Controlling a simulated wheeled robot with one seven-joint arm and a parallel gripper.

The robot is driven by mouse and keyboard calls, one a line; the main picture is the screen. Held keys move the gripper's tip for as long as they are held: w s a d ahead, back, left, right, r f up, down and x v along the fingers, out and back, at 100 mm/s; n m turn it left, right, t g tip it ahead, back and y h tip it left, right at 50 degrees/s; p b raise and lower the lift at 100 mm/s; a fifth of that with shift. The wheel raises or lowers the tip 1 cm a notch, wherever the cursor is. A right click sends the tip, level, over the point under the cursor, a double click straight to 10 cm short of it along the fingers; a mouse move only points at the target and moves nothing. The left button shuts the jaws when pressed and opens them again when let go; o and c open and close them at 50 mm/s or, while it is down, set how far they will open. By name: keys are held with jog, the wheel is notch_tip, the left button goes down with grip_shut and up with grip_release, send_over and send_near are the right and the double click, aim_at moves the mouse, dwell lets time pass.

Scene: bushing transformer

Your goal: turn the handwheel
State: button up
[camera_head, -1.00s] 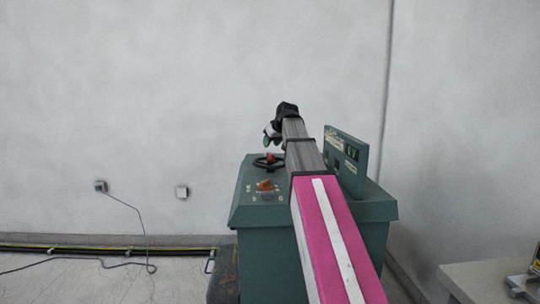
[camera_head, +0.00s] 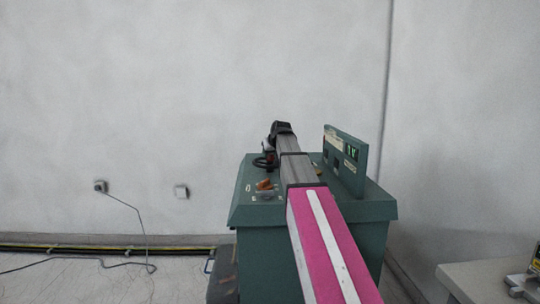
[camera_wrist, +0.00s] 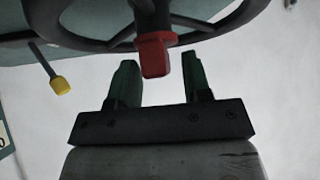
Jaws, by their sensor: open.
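The black handwheel (camera_wrist: 95,42) fills the top of the wrist view, with a red knob (camera_wrist: 153,55) on it. In the head view only part of the handwheel (camera_head: 259,163) shows at the left of my arm, on top of the green cabinet (camera_head: 300,235). My gripper (camera_wrist: 160,65) is open. Its two green fingers stand on either side of the red knob's end, with a gap visible on each side. In the head view my arm hides most of the wheel and the gripper's fingertips.
An orange-red switch (camera_head: 264,184) sits on the cabinet top in front of the wheel. An upright display panel (camera_head: 345,160) stands right of my arm. A lever with a yellow tip (camera_wrist: 60,85) shows at left in the wrist view. A table (camera_head: 490,280) is at the lower right.

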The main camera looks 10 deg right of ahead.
jog(key=shift+w+f, duration=0.25)
grip_shut()
jog(key=shift+n+y, duration=0.6)
jog(key=shift+n, duration=0.2)
grip_release()
jog(key=v, duration=1.1)
